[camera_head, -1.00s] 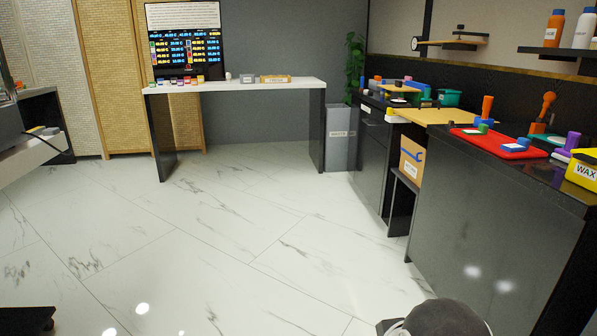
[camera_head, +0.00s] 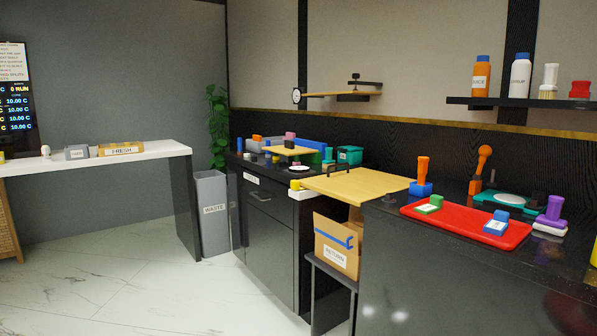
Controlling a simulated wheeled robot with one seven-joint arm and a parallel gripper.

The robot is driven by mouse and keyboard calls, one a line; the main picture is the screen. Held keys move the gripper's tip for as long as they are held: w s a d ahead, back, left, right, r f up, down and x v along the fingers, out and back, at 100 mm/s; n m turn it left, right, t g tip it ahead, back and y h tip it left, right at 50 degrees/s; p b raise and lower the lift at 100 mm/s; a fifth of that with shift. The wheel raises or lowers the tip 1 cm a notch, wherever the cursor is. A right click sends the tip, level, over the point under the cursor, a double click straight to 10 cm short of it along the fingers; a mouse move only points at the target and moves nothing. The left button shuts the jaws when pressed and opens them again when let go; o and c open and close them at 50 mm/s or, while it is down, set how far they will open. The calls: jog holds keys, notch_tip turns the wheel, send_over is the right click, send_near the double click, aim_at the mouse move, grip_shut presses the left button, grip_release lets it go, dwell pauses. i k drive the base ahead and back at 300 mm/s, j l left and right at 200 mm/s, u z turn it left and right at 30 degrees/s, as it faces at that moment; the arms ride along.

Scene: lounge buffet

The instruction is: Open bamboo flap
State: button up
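The bamboo flap (camera_head: 355,186) is a light wooden board lying level between the back counter section and the front dark counter. It spans the gap between them. A small dark piece stands at its far edge; I cannot tell if it is a handle. My gripper is not in view.
A RETURN box (camera_head: 336,246) stands on a dark stand under the flap. A red tray (camera_head: 468,228) with colored blocks lies on the front counter. A grey WASTE bin (camera_head: 212,210) stands by the plant (camera_head: 217,125). The marble floor (camera_head: 110,285) at left is clear.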

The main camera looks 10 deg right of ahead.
aim_at(353, 187)
jog(key=z, duration=0.45)
jog(key=i+j+z, duration=0.25)
jog(key=z, duration=0.2)
jog(key=i+j+z, duration=0.15)
jog(key=j+z, duration=0.15)
jog(key=z, duration=0.15)
jog(key=i+j+z, duration=0.15)
jog(key=j, duration=0.35)
jog(key=i+j+z, duration=0.1)
jog(key=j, duration=0.4)
jog(key=i+j+z, duration=0.15)
jog(key=j, duration=0.4)
jog(key=i+j+z, duration=0.15)
jog(key=j, duration=0.4)
jog(key=i+j+z, duration=0.1)
jog(key=j, duration=0.45)
jog(key=i+j, duration=0.1)
jog(key=j, duration=0.4)
jog(key=i+j, duration=0.1)
jog(key=j, duration=0.95)
jog(key=i+j, duration=0.15)
jog(key=j, duration=0.35)
